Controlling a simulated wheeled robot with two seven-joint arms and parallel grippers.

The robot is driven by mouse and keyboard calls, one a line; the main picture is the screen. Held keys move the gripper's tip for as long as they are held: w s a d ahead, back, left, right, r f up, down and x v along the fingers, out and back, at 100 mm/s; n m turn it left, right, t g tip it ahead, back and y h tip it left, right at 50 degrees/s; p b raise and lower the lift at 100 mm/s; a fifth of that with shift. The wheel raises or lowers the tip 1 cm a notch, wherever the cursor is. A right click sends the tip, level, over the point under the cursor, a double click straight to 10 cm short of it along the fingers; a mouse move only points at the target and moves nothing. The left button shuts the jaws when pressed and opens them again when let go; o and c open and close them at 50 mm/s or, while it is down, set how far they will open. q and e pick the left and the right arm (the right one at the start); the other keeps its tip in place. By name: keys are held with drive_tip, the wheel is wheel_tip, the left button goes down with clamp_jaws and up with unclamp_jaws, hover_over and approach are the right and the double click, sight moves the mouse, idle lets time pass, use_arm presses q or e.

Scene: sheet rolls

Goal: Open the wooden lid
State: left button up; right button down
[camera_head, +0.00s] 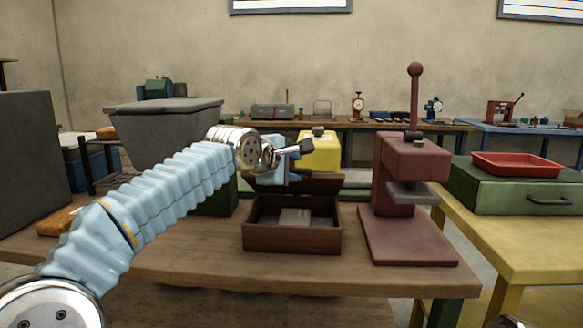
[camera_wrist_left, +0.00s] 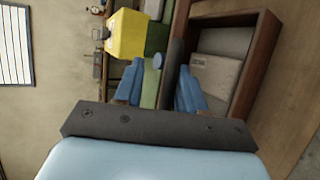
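A dark brown wooden box (camera_head: 292,238) sits on the workbench in the head view, with a pale block (camera_head: 295,216) inside. Its wooden lid (camera_head: 322,184) stands raised at the back edge, so the box is open at the top. My left gripper (camera_head: 280,174) is at the lid's left part and hides some of it. In the left wrist view my left gripper (camera_wrist_left: 160,78) has its two blue fingers apart. The lid's edge (camera_wrist_left: 176,45) shows near the right finger; I cannot tell whether they touch.
A dark red press (camera_head: 405,165) stands close to the right of the box. A yellow container (camera_head: 319,155) is behind the lid. A red tray (camera_head: 516,163) lies on a green case (camera_head: 500,190) at the right. The bench front (camera_head: 210,260) is clear.

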use_arm(q)
drive_tip(key=shift+s+a, duration=0.2)
drive_tip(key=shift+s, duration=0.1)
drive_tip(key=b+v, duration=0.2)
drive_tip(key=v, duration=1.1)
drive_tip(key=shift+r, duration=0.15)
drive_tip(key=shift+c, duration=0.3)
